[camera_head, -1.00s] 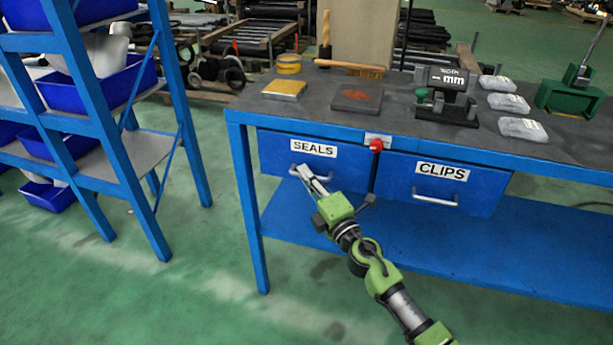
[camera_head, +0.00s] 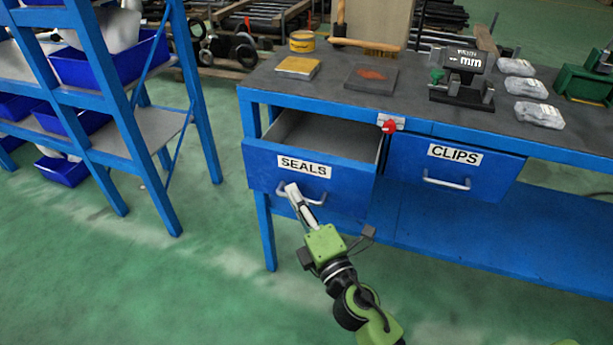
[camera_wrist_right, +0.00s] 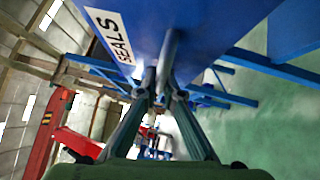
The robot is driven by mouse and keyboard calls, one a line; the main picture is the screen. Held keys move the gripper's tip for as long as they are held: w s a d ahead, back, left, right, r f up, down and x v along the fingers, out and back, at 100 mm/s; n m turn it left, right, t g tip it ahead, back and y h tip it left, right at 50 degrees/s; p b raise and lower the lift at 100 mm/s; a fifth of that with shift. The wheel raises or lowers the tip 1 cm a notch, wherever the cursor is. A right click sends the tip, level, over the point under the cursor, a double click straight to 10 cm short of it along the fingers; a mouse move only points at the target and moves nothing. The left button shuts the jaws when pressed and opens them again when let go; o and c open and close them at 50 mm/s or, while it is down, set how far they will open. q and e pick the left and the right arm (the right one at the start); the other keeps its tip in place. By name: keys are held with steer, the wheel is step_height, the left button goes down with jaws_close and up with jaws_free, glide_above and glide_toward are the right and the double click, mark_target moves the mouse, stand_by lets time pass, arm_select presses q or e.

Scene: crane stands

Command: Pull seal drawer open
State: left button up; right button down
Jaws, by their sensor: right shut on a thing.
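The blue drawer labelled SEALS (camera_head: 262,170) is pulled out from the left side of the bench. Its grey interior shows from above and looks empty where I can see it. My right gripper (camera_head: 292,193) is shut on the drawer's handle (camera_head: 314,201) below the label. In the right wrist view my gripper's fingers (camera_wrist_right: 158,100) close around the handle, and the SEALS label (camera_wrist_right: 112,36) shows above left. My left gripper is not in view.
A shut drawer labelled CLIPS (camera_head: 448,168) is beside it on the right. A red knob (camera_head: 389,127) is on the bench edge between them. A blue shelf rack (camera_head: 100,110) stands at the left. Green floor (camera_head: 150,280) in front is clear.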

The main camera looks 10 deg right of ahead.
arm_select(q)
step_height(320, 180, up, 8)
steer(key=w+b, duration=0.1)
steer(key=b, duration=0.1)
arm_select(e)
steer(key=s+a, duration=0.5)
steer(key=s, duration=0.2)
steer(key=shift+s, duration=0.25)
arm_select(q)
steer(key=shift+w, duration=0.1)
arm_select(e)
steer(key=c, duration=2.4)
jaws_free()
steer(key=shift+c, duration=0.2)
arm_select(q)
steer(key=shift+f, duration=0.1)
arm_select(e)
steer(key=v, duration=1.2)
steer(key=shift+f, duration=0.1)
